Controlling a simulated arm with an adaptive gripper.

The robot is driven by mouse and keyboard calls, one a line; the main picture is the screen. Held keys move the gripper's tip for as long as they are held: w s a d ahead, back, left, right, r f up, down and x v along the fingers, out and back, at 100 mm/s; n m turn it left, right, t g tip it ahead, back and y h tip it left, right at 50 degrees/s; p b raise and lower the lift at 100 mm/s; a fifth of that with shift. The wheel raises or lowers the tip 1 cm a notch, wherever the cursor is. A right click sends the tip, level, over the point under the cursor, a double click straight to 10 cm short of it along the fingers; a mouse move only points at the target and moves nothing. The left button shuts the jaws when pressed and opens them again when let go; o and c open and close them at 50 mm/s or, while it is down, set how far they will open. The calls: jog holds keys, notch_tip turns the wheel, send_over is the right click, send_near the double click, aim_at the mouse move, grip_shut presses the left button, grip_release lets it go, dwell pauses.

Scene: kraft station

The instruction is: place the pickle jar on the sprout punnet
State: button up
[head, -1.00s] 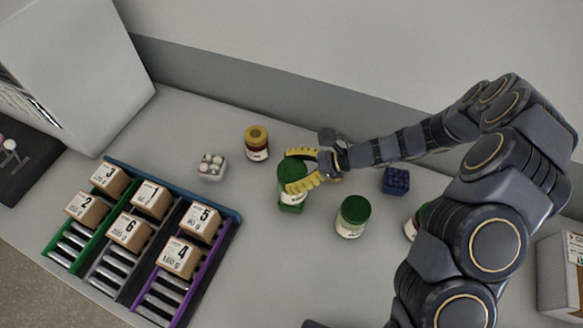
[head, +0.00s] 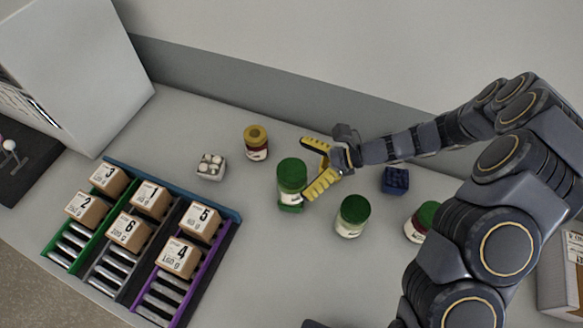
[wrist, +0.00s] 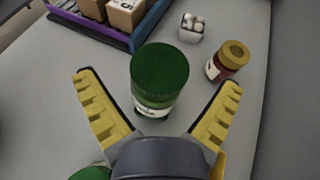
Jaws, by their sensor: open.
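A green-lidded jar (head: 291,176), which I take as the pickle jar, stands upright on a small green punnet (head: 291,208), likely the sprout punnet. Only the punnet's front edge shows below the jar; its contents are hidden. The jar also shows in the wrist view (wrist: 160,82), ahead between the fingers. My gripper (head: 309,169) is open and empty just right of the jar, its yellow fingers spread. In the wrist view, my gripper (wrist: 158,79) has clear gaps between both fingers and the jar.
Another green-lidded jar (head: 353,217) stands close at right, and a third (head: 424,221) is beside my arm. A blue punnet (head: 395,180), a white punnet (head: 211,167) and a yellow-lidded jar (head: 256,143) stand behind. A rack (head: 230,216) with several boxes lies left.

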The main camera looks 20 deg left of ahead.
jog(key=v, duration=0.9)
jog(key=shift+d+r, duration=0.15)
jog(key=shift+d, duration=0.1)
jog(key=shift+r, duration=0.1)
jog(key=s+r+n+h, duration=0.3)
jog(key=s+r+n, duration=0.2)
jog(key=s+r, duration=0.15)
jog(key=s+d+r+n+t+h, duration=0.1)
jog(key=s+d+r+n+h, duration=0.2)
jog(key=s+d, duration=0.4)
jog(key=s+d+r+n+t+h, duration=0.2)
jog(key=s+d+n+h, duration=0.3)
jog(key=s, duration=0.4)
jog(key=shift+d+r+n+t+h, duration=0.3)
jog(key=shift+d+r+h, duration=0.3)
jog(key=shift+d+h, duration=0.3)
